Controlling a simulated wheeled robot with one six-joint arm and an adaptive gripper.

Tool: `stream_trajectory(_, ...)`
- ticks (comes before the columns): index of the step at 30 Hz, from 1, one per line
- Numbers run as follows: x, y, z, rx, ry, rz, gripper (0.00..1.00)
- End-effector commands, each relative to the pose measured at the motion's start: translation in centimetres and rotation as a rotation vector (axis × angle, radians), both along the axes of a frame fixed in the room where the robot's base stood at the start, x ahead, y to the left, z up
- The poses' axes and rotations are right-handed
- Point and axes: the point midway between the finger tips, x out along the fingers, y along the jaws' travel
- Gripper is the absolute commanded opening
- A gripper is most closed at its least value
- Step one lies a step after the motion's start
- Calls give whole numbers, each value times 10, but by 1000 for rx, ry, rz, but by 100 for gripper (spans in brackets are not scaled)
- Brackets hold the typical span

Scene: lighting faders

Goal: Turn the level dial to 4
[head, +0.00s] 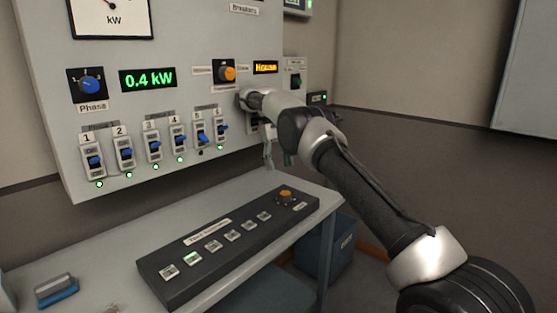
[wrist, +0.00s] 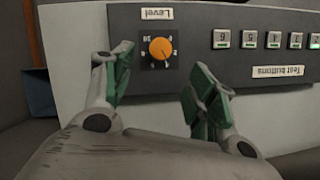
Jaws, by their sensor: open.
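The level dial (wrist: 161,49) is an orange knob on a dark square plate, with a "Level" label (wrist: 157,13) that appears upside down in the wrist view. In the head view the dial (head: 286,195) sits at the far right end of the dark button panel on the desk. Its scale marks are too small to read surely, and I cannot tell its setting. My gripper (wrist: 163,75) is open, its green-padded fingers spread, with the dial showing between and beyond them. In the head view my gripper (head: 268,158) hangs above and behind the dial, apart from it.
The panel (head: 178,284) also holds several test buttons (head: 191,258), one lit green. The wall cabinet (head: 50,120) behind carries breaker switches, a blue phase knob (head: 90,86) and another orange knob (head: 230,73). A blue bin (head: 340,250) stands beside the desk. A stapler-like object (head: 57,291) lies at left.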

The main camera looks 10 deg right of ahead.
Motion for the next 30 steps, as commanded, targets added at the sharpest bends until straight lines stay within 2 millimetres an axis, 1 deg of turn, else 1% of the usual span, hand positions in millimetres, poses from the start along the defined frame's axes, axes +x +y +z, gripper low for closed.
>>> stream_trajectory(6,4,1,11,0,-1,0,58)
stream_trajectory(19,4,1,15,0,-1,0,58)
stream_trajectory(22,3,-1,23,3,-10,-4,58)
stream_trajectory(23,2,-3,29,4,-17,-6,58)
stream_trajectory(26,-2,-12,58,13,-51,-19,58)
stream_trajectory(29,-17,-28,102,26,-108,-43,58)
stream_trajectory(30,-26,-35,120,31,-133,-53,58)
